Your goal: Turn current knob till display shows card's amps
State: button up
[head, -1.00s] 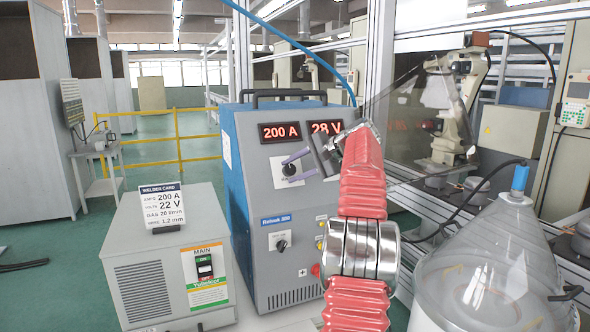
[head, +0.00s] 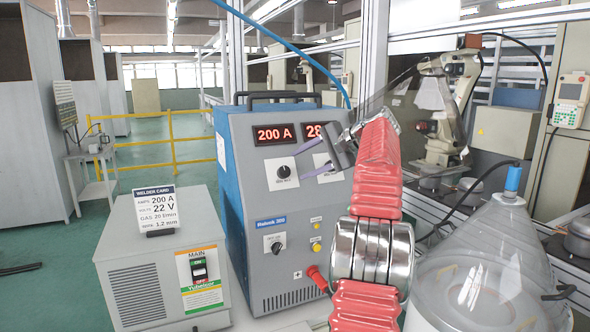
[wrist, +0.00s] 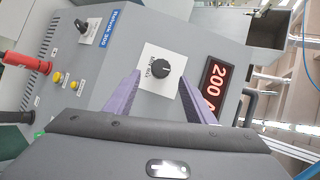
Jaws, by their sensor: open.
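The welder's left display (head: 275,134) reads 200 A; it also shows in the wrist view (wrist: 215,83). The current knob (head: 283,173) is round and black on a white plate below it. In the wrist view the knob (wrist: 160,68) stands clear beyond the fingertips, centred between them. The welder card (head: 156,209) reads 200 A, 22 V, 20 l/min and 1.2 mm. My gripper (head: 308,163) is open and empty, its purple fingers just right of the knob in the head view. The fingers (wrist: 160,88) also show in the wrist view, apart from the knob.
The right display (head: 313,131) shows 28, its end hidden by my gripper, which also covers the panel below. A lower knob (head: 275,243) and a red plug (head: 317,278) are on the panel. A grey box with a MAIN switch (head: 199,270) stands left. A clear cone (head: 475,265) stands right.

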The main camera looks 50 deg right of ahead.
jog(key=v, duration=0.7)
jog(key=w+a+f+n+g+y, duration=0.1)
jog(key=w+a+n, duration=0.1)
jog(key=w+a, duration=0.5)
jog(key=w+a+f+n+g, duration=0.1)
jog(key=w+a+g, duration=0.15)
jog(key=a, duration=0.95)
jog(key=a+f+n+g, duration=0.1)
jog(key=a+f+n, duration=0.1)
jog(key=a, duration=0.6)
jog(key=a+f+n, duration=0.2)
jog(key=a, duration=0.7)
jog(key=s+a+f+n+g, duration=0.1)
jog(key=s+a+f+n, duration=0.4)
jog(key=s+a+f, duration=0.4)
jog(key=s+a+f+n+g+h, duration=0.1)
jog(key=s+a+f+n, duration=0.5)
jog(key=s+a+f, duration=0.4)
jog(key=a+f, duration=0.1)
jog(key=a, duration=0.4)
jog(key=shift+f+n+h, duration=0.25)
jog(key=shift+n+h, duration=0.05)
